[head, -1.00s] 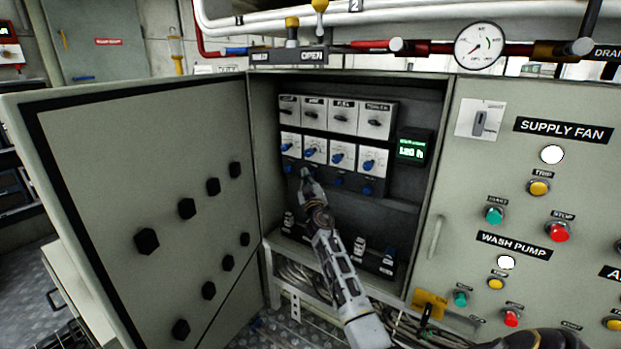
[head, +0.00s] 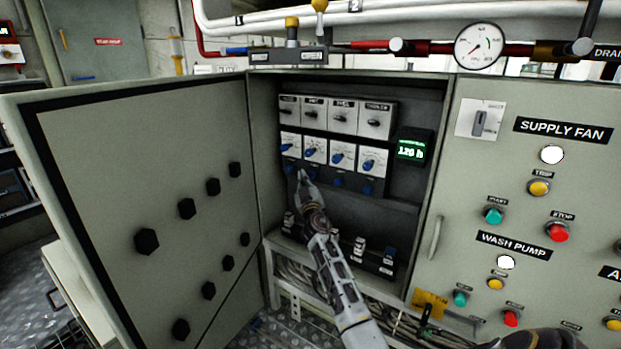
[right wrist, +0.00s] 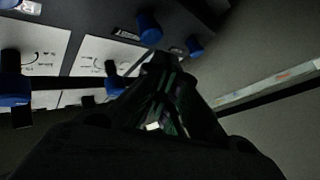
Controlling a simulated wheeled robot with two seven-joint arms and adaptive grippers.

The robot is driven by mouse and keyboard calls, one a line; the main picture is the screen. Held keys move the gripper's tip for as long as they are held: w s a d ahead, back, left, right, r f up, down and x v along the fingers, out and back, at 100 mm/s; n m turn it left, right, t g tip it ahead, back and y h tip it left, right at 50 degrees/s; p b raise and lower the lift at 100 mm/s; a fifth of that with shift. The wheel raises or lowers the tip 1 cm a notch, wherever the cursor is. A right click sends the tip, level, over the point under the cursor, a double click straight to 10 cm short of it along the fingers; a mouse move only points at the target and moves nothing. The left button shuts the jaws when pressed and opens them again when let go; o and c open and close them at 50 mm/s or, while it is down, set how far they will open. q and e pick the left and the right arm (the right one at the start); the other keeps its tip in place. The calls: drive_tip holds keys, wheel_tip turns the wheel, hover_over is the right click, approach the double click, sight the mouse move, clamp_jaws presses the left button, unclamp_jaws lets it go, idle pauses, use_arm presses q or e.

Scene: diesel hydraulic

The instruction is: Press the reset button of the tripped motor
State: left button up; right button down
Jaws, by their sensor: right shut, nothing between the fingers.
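The open cabinet holds a row of white motor units with black rotary switches (head: 342,118). Below them is a row with blue knobs (head: 314,150), and lower still are small blue buttons (head: 338,182) on dark fronts. Most labels are too small to read, and I cannot tell which motor is tripped. My right gripper (head: 302,176) is shut and empty in front of the lower left buttons, partly hiding them. In the right wrist view its fingertips (right wrist: 162,62) are close to blue controls (right wrist: 149,29); contact cannot be judged. My left gripper is not in view.
The cabinet door (head: 150,190) stands open at left, with black knobs on it. A small green display (head: 411,150) is inside at right. The right panel (head: 460,190) carries colored buttons and a handle. Pipes and a gauge (head: 479,46) run above. Cables hang below the cabinet.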

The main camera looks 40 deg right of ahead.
drive_tip(key=shift+s+a, duration=0.3)
drive_tip(key=shift+a, duration=0.45)
drive_tip(key=shift+s+a, duration=0.35)
drive_tip(key=shift+a, duration=0.35)
drive_tip(key=shift+s+a, duration=0.3)
drive_tip(key=shift+a, duration=0.45)
